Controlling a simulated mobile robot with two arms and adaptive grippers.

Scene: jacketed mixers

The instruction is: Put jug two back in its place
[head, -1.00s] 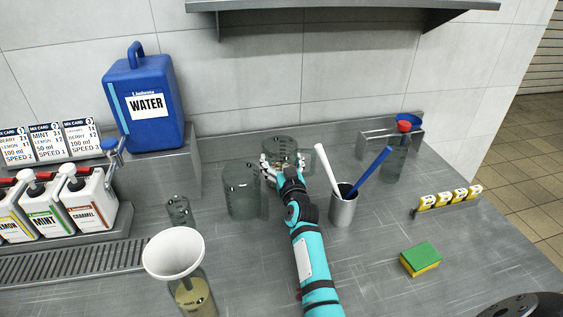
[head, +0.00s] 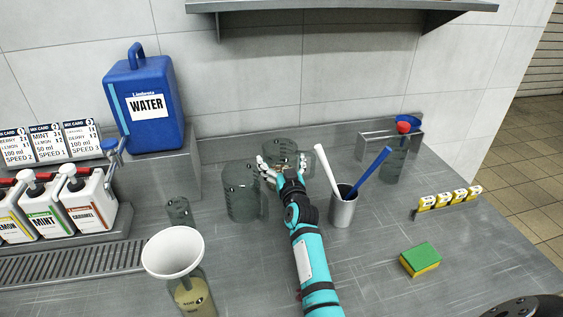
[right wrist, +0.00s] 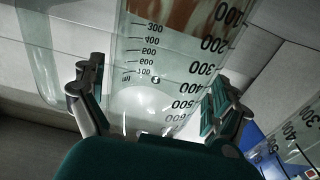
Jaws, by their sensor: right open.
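A clear grey jug (head: 281,146) with printed measuring marks stands at the back of the counter near the wall; I cannot read a jug number on it. My right gripper (head: 281,165) is at its front, open, with its fingers spread around the lower part. In the right wrist view the jug (right wrist: 155,80) shows between the two apart fingers (right wrist: 152,100), its scale facing me. A second similar jug (head: 240,198) stands just left of the gripper, and its edge shows at the lower right of the wrist view (right wrist: 298,150). My left gripper is out of view.
A metal cup (head: 343,211) with a white and a blue stick stands close right of my arm. A funnel (head: 172,250) sits on a bottle at front left. A small beaker (head: 178,210), blue water canister (head: 145,103) and sponge (head: 420,259) stand around. The right-hand counter is mostly free.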

